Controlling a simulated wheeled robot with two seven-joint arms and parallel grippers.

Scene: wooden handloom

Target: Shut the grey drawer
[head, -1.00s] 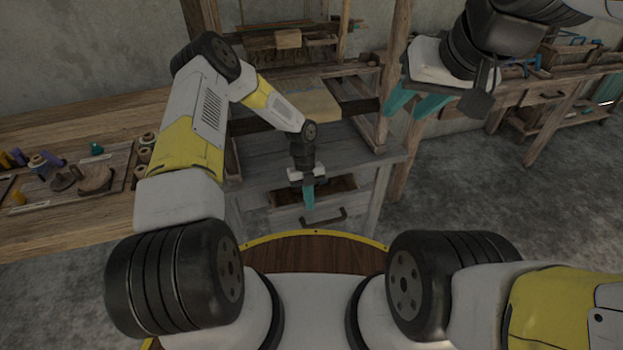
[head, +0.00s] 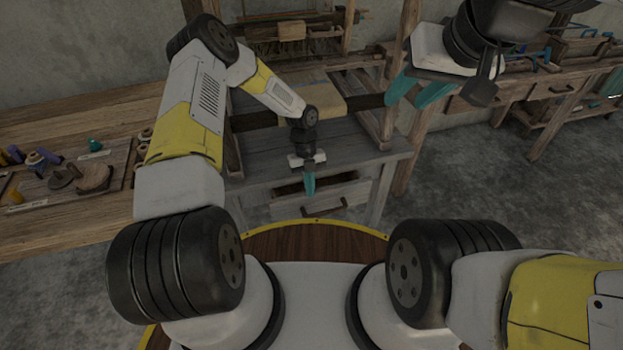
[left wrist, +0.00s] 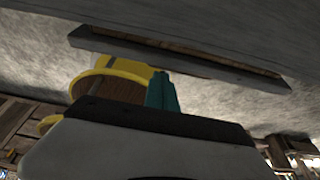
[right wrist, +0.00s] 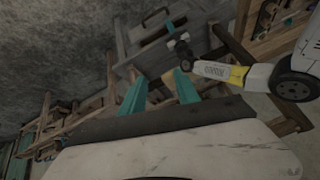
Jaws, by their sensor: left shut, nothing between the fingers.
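The grey drawer (head: 346,194) sits low in the grey wooden stand of the loom in the head view. It is partly open, with a strip of its dark inside showing behind the front. Its dark bar handle (head: 324,210) is on the front face. My left gripper (head: 310,191) is shut and empty, its teal fingers pointing down at the drawer's front; I cannot tell whether they touch it. The shut fingers also show in the left wrist view (left wrist: 161,91). My right gripper (head: 408,101) is open and empty, raised to the right of the stand.
A wooden table (head: 90,125) on the left holds a tray with spools and small tools. The loom's posts (head: 411,95) rise behind the stand. A workbench (head: 555,90) stands at the back right. The floor (head: 480,190) to the right is clear.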

